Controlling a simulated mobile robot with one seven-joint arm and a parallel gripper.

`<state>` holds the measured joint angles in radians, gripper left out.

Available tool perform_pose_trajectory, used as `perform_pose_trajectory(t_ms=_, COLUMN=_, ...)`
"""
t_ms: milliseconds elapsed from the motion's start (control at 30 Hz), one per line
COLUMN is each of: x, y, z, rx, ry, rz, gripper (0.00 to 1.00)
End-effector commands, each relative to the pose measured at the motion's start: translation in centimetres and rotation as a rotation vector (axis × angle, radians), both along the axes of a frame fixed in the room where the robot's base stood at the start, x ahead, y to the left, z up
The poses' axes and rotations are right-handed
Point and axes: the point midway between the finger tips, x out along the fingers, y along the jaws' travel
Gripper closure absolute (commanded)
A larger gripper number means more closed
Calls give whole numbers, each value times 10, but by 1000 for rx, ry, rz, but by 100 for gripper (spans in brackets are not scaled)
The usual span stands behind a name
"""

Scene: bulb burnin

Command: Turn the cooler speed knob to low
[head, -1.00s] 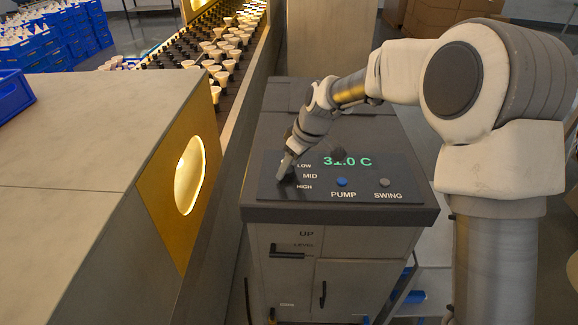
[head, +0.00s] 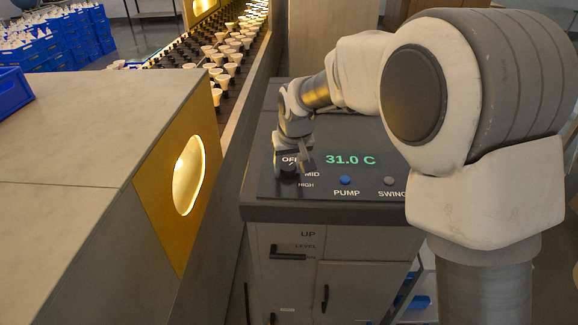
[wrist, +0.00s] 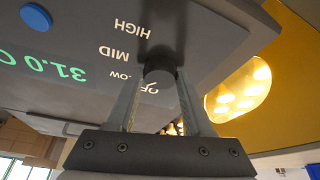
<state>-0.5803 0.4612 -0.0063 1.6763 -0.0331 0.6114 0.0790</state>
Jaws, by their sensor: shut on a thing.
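The cooler's dark speed knob (wrist: 158,77) shows between my fingertips in the wrist view. It sits on the control panel beside the labels OFF, LOW, MID and HIGH. My gripper (head: 288,167) is over the left end of the panel (head: 360,166) in the head view. In the wrist view my gripper (wrist: 160,84) is shut on the knob, one finger on each side. In the head view the fingers cover the LOW label and most of the knob. I cannot make out the knob's pointer.
The panel also has a green 31.0 C display (head: 350,160), a blue PUMP button (head: 345,180) and a grey SWING button (head: 389,181). A conveyor with bulbs (head: 225,65) runs behind at left. A grey housing with a lit oval window (head: 188,175) stands left of the cooler (head: 340,235).

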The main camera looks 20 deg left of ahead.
Motion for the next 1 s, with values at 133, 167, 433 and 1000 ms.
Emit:
perform_pose_trajectory(t_ms=133, x=0, y=1, z=0, rx=1, ry=-1, rz=-50, gripper=100)
perform_pose_trajectory(t_ms=167, x=0, y=1, z=0, rx=1, ry=-1, rz=-57, gripper=100)
perform_pose_trajectory(t_ms=433, x=0, y=1, z=1, rx=0, ry=0, rz=-89, gripper=100)
perform_pose_trajectory(t_ms=1000, x=0, y=1, z=0, rx=1, ry=0, rz=-87, gripper=19)
